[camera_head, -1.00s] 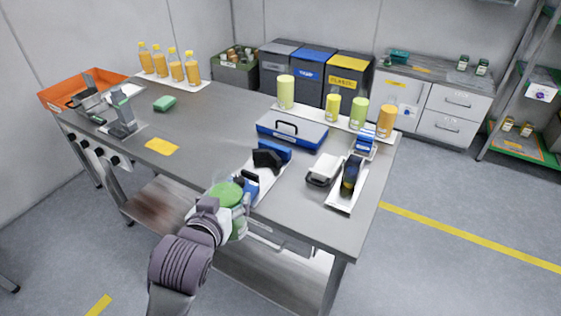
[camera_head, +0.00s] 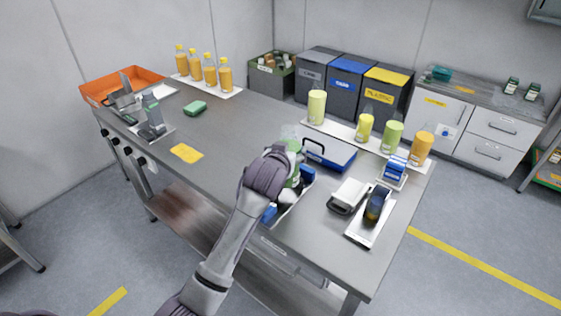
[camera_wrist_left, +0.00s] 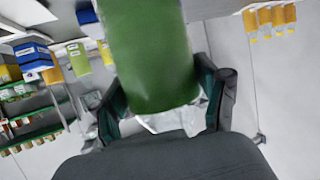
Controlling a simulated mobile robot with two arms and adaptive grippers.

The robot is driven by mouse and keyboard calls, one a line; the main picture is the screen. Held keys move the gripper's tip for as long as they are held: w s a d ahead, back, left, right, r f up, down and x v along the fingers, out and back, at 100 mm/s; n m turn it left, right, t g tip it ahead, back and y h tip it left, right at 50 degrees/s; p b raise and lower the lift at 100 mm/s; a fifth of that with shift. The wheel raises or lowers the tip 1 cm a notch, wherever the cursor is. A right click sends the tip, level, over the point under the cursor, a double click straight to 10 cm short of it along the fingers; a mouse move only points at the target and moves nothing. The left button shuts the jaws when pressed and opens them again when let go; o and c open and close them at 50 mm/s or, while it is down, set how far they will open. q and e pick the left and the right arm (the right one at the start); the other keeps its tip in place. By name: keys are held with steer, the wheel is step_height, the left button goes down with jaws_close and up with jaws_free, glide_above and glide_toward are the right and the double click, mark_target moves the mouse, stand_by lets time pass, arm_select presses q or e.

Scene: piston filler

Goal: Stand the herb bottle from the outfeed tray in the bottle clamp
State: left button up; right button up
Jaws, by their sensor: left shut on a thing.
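The green herb bottle (camera_head: 293,147) is in my left gripper (camera_head: 283,168), above the right-hand part of the workbench, with its clear top upward. In the left wrist view the green bottle (camera_wrist_left: 150,55) fills the middle between the two dark fingers of my left gripper (camera_wrist_left: 165,100), which is shut on it. Blue parts of a fixture, likely the bottle clamp (camera_head: 307,178), show behind and beside the gripper. The gripper and bottle hide most of it, so I cannot tell whether the bottle touches it. My right gripper is not in view.
A white-and-black device (camera_head: 349,195) and a white tray (camera_head: 360,238) with a dark bottle stand to the right. Yellow, green and orange containers line the back edge. The bench's middle is mostly clear.

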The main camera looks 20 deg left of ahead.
arm_select(q)
steer(key=shift+w+a+f, duration=0.3)
steer(key=shift+w+a, duration=0.05)
steer(key=shift+a, duration=0.2)
steer(key=shift+w+a+f, duration=0.3)
steer(key=shift+w+a, duration=0.05)
steer(key=shift+a, duration=0.2)
steer(key=shift+f+p, duration=0.5)
steer(key=shift+f, duration=1.5)
steer(key=o, duration=1.7)
steer(key=shift+s+f, duration=0.1)
steer(key=shift+f, duration=0.1)
steer(key=shift+r, duration=0.1)
steer(key=b+v, duration=0.1)
steer(key=v, duration=1.1)
steer(key=shift+a, duration=0.1)
steer(key=shift+s, duration=0.1)
